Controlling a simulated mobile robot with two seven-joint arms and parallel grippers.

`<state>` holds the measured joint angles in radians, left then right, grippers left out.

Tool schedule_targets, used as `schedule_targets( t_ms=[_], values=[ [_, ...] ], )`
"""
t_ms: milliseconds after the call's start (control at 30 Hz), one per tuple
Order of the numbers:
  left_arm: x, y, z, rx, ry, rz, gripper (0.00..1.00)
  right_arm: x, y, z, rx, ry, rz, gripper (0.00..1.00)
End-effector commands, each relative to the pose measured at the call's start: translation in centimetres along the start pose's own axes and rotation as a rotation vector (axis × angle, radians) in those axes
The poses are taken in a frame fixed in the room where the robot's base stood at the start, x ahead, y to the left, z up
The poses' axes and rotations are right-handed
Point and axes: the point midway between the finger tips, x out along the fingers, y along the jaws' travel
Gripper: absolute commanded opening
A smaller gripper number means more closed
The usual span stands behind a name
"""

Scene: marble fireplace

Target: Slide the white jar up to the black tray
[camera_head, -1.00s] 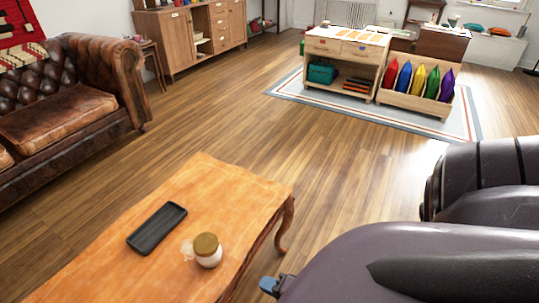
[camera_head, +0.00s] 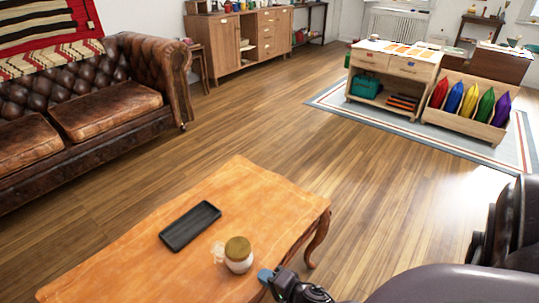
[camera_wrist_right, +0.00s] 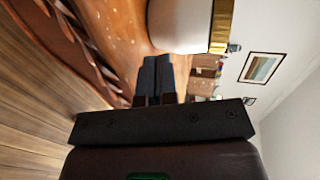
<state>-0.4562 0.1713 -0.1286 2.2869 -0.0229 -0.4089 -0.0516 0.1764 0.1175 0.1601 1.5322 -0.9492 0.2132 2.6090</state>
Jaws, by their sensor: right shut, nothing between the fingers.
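The white jar (camera_head: 239,262) with a brown-gold lid stands upright on the wooden coffee table, near its right edge. The black tray (camera_head: 190,227) lies on the table up and to the left of the jar, with bare wood between them. My right gripper (camera_head: 265,275) is at the table's right edge, just right of the jar, shut and empty. In the right wrist view the shut fingers (camera_wrist_right: 156,75) point toward the table and the jar (camera_wrist_right: 182,25) is close beside them. I cannot tell whether they touch. My left gripper is not in view.
The coffee table (camera_head: 130,272) has free surface around the tray. A brown leather sofa (camera_head: 110,105) stands at the left. Open wooden floor lies beyond the table. A shelf cart (camera_head: 392,80) and a rack of coloured cushions (camera_head: 468,105) stand on a rug at the back right.

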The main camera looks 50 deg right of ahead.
Motion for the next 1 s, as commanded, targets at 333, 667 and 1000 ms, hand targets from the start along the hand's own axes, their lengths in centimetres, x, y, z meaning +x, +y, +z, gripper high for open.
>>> schedule_targets(
  t_ms=[333,667,1000],
  values=[
    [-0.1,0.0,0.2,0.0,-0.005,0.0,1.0,0.0,0.0,0.0,0.0,0.0,0.0,0.0],
    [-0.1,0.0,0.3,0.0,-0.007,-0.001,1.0,0.8,-0.4,0.0,-0.001,-0.001,-0.003,0.0],
    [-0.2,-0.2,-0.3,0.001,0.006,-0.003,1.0,2.7,-0.9,0.1,0.0,-0.001,-0.003,0.0]
  ],
)
